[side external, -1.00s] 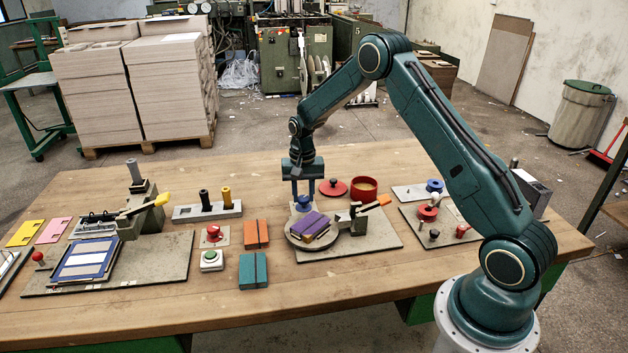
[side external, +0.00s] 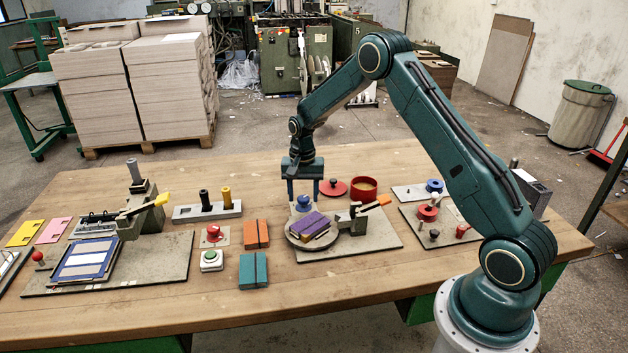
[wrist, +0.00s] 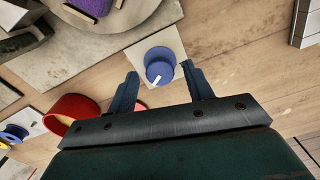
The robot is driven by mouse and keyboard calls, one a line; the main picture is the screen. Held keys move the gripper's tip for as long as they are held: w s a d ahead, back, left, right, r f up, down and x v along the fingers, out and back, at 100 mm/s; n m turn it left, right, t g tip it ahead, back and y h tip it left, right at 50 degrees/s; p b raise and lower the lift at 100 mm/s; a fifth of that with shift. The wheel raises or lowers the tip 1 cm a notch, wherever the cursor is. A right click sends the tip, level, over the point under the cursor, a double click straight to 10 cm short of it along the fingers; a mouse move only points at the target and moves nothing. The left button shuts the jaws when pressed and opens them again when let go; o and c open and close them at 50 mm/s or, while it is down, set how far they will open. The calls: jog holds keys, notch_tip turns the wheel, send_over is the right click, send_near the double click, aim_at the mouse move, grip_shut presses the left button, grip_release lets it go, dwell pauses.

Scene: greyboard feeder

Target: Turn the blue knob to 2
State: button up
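The blue knob (side external: 303,203) stands on a small pale plate behind the round turntable in the side view. In the wrist view the blue knob (wrist: 160,62) shows a short white pointer mark on its lower edge. I cannot read any numbers on its plate (wrist: 148,46). My gripper (side external: 303,195) points down over the knob. Its fingers are spread on either side of the knob, with gaps between them and it in the wrist view (wrist: 159,70). It holds nothing.
A red lid (side external: 333,187) and a red pot (side external: 364,189) stand to the right. Bare wood lies to the left and behind.

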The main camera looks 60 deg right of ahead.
aim_at(303, 197)
jog(key=shift+r, duration=0.15)
notch_tip(303, 197, up, 14)
jog(key=shift+f, duration=0.2)
dwell(0.5)
dwell(0.4)
jog(key=s+a+r+n+t, duration=0.3)
jog(key=s+a+r+n, duration=0.3)
jog(key=s+a+r, duration=0.7)
jog(key=s+a+n+t, duration=0.1)
jog(key=s+n, duration=0.1)
jog(key=s, duration=0.8)
jog(key=s+a+n+t, duration=0.1)
jog(key=s+a+n, duration=0.1)
jog(key=s, duration=0.7)
jog(key=shift+s+a+n+t, duration=0.3)
jog(key=shift+s+n, duration=0.1)
jog(key=shift+n, duration=0.3)
